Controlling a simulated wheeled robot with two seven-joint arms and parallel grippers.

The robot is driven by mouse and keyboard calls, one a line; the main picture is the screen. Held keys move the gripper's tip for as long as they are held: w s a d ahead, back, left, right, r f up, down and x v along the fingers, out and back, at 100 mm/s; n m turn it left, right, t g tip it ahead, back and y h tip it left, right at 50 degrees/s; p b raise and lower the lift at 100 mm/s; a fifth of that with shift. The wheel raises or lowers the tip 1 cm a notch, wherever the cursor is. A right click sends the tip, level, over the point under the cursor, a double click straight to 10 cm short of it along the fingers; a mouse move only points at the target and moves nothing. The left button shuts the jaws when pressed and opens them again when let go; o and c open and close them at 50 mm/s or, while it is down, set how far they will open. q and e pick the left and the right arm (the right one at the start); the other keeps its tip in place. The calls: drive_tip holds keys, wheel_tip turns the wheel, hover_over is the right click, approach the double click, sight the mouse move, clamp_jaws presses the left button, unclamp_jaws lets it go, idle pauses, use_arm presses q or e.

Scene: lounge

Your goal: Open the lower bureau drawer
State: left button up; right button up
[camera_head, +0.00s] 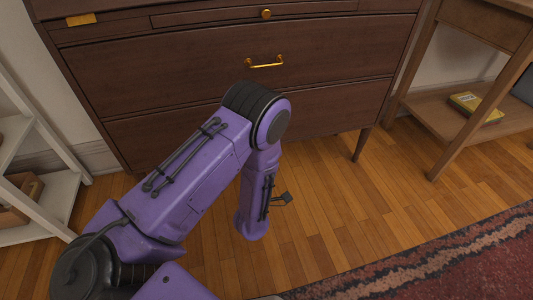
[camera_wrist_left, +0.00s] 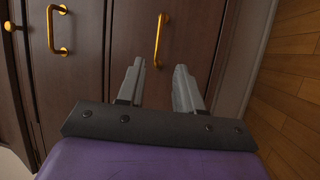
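The dark wooden bureau shows in the head view with its drawers closed. Its lower drawer (camera_head: 335,108) is the bottom front, partly hidden behind my left arm. That drawer's brass handle (camera_wrist_left: 161,38) shows in the left wrist view and is hidden in the head view. My left gripper (camera_wrist_left: 159,68) is open and empty, facing the drawer front. The handle lies ahead, lined up with the gap between the fingertips; I cannot tell whether its near end is between them. The gripper is hidden in the head view. My right gripper is not in view.
The drawer above has a brass handle (camera_head: 265,63), and a brass knob (camera_head: 266,14) sits higher. A white shelf (camera_head: 52,208) stands at left. A wooden side table (camera_head: 448,115) with a yellow book (camera_head: 475,107) stands at right. A red rug (camera_head: 455,262) covers the lower right floor.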

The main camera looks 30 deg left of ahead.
use_arm(q)
drive_tip(key=b+x, duration=0.3)
drive_tip(key=x, duration=0.7)
drive_tip(key=shift+w+a+r, duration=0.2)
drive_tip(key=shift+w, duration=0.1)
clamp_jaws()
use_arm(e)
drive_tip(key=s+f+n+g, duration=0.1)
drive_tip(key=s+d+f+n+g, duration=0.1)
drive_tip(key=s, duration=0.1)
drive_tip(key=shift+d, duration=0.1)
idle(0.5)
